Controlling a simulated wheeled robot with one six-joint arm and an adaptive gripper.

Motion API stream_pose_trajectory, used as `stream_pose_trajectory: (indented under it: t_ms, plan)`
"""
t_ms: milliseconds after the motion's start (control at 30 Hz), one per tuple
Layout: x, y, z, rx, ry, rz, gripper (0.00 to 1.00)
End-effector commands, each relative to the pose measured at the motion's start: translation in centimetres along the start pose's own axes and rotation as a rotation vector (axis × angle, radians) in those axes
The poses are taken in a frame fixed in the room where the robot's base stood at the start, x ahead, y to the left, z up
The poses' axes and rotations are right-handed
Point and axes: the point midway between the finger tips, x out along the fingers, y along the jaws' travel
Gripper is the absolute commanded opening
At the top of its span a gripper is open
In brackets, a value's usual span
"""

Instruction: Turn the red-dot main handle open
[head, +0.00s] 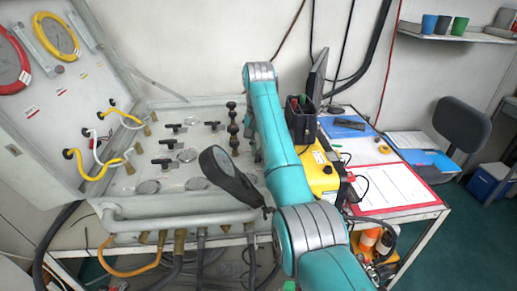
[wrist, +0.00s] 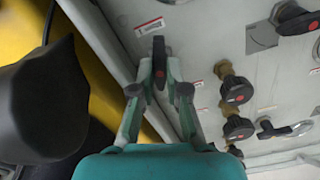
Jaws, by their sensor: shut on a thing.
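In the wrist view a slim black handle with a red dot (wrist: 160,62) stands on the light grey panel (wrist: 205,45), close to the panel's edge and below a red-and-white label. My gripper (wrist: 160,78) has a finger on each side of this handle and is shut on it. The handle lies roughly in line with the fingers, pointing up in the picture. Its base and pivot are hard to make out. In the head view my arm covers the gripper and this handle.
Black round knobs with red dots (wrist: 237,90) sit right of my gripper, and another black handle (wrist: 297,20) at upper right. A yellow case (head: 320,175) stands beside the panel. A dark elongated thing (head: 228,172) rises in front of the panel. The hinged lid (head: 50,110) stands open.

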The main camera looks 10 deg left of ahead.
Motion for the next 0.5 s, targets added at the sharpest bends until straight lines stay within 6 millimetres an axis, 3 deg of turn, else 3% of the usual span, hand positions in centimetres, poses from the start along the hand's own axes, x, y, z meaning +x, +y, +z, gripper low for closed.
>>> stream_pose_trajectory:
  t_ms: [500]
  plan:
    - [0.03, -0.03, -0.03, -0.268, 0.001, -0.001, 0.00]
